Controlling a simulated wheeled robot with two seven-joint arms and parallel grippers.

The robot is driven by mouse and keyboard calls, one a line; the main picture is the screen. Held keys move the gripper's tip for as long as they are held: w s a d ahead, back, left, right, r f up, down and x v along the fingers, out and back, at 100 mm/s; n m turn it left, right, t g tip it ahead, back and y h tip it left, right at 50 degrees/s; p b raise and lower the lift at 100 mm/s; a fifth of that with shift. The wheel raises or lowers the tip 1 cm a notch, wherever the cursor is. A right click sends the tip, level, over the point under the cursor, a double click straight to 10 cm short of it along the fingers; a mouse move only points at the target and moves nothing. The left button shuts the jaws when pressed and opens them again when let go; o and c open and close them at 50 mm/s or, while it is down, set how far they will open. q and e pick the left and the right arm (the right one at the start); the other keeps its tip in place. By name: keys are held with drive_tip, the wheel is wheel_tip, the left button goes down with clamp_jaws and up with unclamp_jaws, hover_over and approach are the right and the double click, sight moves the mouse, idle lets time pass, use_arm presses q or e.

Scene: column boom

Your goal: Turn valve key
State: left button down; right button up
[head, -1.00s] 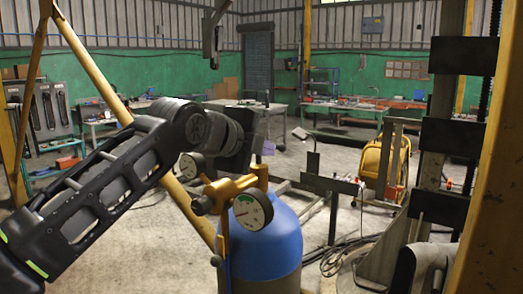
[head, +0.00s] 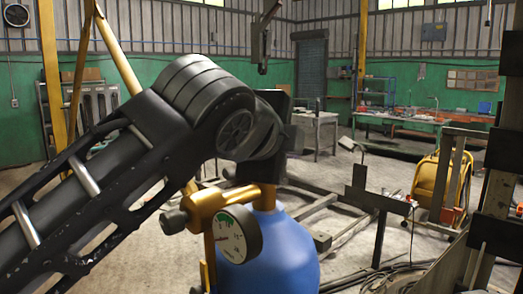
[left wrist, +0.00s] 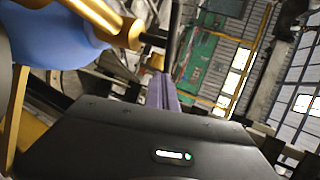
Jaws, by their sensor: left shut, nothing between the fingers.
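A blue gas cylinder (head: 280,252) stands in front of me with a brass valve body (head: 207,206) and a round pressure gauge (head: 238,234) on top. In the left wrist view the cylinder (left wrist: 55,32) and its brass fitting (left wrist: 112,22) are at the upper left. A dark upright bar (left wrist: 175,35) stands at the fitting's end, perhaps the valve key; I cannot tell. My left gripper (left wrist: 165,88) has its purple fingers shut and empty, just below that bar in the picture. Contact cannot be told. In the head view my arm hides most of the valve top. My right gripper is out of view.
A yellow post (head: 48,75) and slanted yellow pole (head: 118,50) stand at the left. A low metal frame (head: 320,205) lies behind the cylinder. A yellow cart (head: 428,185) stands right, with workbenches (head: 400,122) behind. Floor between is partly clear.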

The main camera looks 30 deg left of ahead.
use_arm(q)
drive_tip(key=shift+w+p, duration=0.35)
drive_tip(key=shift+w, duration=1.7)
drive_tip(key=shift+a, duration=0.3)
